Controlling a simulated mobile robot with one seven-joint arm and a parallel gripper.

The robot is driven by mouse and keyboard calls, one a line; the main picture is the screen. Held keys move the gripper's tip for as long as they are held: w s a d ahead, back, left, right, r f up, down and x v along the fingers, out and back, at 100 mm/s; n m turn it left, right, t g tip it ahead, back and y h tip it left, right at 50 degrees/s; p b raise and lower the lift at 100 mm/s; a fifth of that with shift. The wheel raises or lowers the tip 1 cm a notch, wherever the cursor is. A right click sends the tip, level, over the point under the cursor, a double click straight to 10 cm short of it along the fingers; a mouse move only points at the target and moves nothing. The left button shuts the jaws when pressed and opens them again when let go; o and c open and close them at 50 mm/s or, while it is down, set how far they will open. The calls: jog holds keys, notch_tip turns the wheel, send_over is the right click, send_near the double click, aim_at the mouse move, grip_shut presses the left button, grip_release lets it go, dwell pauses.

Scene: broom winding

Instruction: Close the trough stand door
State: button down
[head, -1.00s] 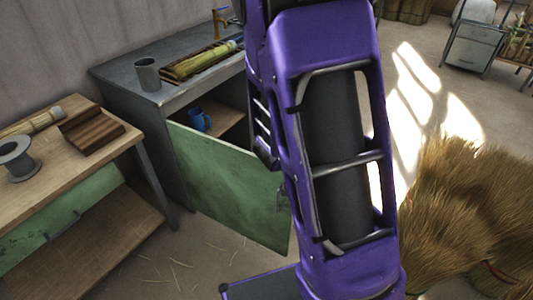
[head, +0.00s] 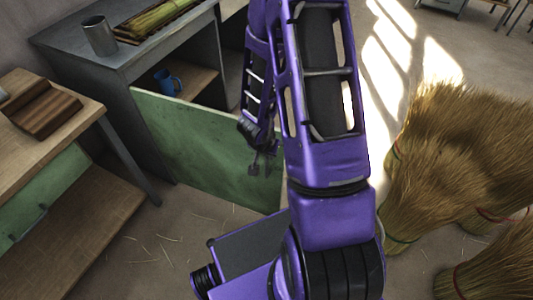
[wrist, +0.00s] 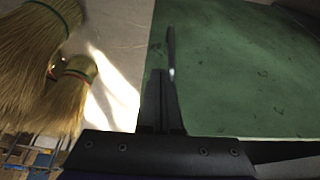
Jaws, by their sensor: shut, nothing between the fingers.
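The trough stand (head: 75,42) is a grey metal cabinet at the upper left of the head view. Its green door (head: 195,140) stands swung open, with the shelf inside showing behind it. My gripper (head: 257,168) is shut and empty at the right part of the door, near its free edge. In the wrist view, the shut fingers (wrist: 162,95) overlap the green door face (wrist: 240,75) close to its left edge. Whether they touch the door, I cannot tell.
A metal cup (head: 99,36) and a straw-filled trough (head: 165,18) are on top. A wooden workbench (head: 90,200) stands at left. Straw brooms (head: 460,150) stand at right. Loose straws lie on the floor by the door.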

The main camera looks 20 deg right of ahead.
jog(key=shift+w+d+f+p, duration=0.15)
jog(key=shift+w+d+f, duration=0.1)
jog(key=shift+w+d, duration=0.6)
jog(key=shift+w+d+f+p, duration=0.15)
jog(key=shift+w+d+f, duration=0.05)
jog(key=shift+w+d, duration=0.55)
jog(key=shift+d, duration=0.1)
